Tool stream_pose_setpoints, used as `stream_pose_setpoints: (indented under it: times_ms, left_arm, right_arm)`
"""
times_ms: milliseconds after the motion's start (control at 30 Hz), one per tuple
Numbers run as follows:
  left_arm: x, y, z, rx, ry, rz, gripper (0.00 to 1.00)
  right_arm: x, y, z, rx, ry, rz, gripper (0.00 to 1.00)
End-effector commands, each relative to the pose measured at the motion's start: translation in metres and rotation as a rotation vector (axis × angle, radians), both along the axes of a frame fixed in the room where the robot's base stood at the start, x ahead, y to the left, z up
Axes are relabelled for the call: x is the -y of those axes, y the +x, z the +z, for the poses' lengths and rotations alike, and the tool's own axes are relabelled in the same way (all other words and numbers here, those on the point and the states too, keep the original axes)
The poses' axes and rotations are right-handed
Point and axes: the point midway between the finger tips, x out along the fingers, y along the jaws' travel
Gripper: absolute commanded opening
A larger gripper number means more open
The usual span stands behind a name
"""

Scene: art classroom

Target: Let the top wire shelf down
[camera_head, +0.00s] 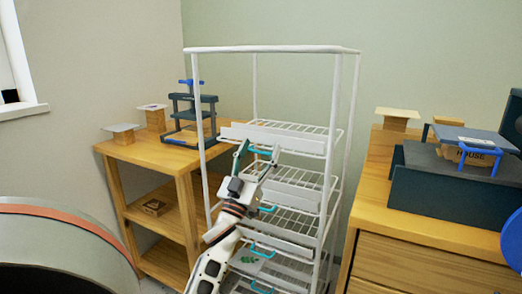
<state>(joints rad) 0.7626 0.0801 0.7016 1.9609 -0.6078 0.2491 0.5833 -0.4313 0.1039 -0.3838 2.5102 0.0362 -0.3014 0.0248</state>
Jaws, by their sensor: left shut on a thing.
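The white wire rack (258,48) stands in the middle, with several wire shelves one above another. The top wire shelf (297,127) is roughly level, with a white front panel (308,145) and a teal handle (262,150) below that panel. My left gripper (259,153) reaches up in front of the rack and is shut on the top shelf's teal handle. Its fingers partly hide the handle. My right gripper is not in view.
Lower shelves (305,178) with teal handles lie below, partly behind my left arm. A wooden shelf unit (148,152) with a small press (192,112) stands at left. A wooden cabinet (420,235) stands close at right. A grey round object (60,235) fills the lower left.

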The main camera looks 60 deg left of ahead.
Motion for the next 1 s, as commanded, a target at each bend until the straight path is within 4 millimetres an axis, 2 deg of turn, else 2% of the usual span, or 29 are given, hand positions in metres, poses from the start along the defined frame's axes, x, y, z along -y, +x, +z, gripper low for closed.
stream_pose_setpoints:
  times_ms: [33, 333, 367, 800, 1000]
  left_arm:
    - [-0.003, 0.002, -0.022, -0.033, -0.016, 0.005, 0.22]
    - [-0.003, 0.002, -0.025, -0.038, -0.018, 0.007, 0.22]
    - [-0.003, 0.002, -0.025, -0.038, -0.018, 0.007, 0.67]
    - [-0.001, 0.001, -0.011, -0.02, -0.008, 0.002, 0.67]
    - [0.0, 0.001, 0.015, -0.018, -0.003, 0.002, 0.67]
  right_arm:
    - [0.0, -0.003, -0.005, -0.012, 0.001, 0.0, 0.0]
    - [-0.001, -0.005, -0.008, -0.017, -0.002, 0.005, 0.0]
    - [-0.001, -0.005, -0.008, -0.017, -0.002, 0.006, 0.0]
    - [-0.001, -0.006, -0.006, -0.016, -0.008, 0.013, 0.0]
    - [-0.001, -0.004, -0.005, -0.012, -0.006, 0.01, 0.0]
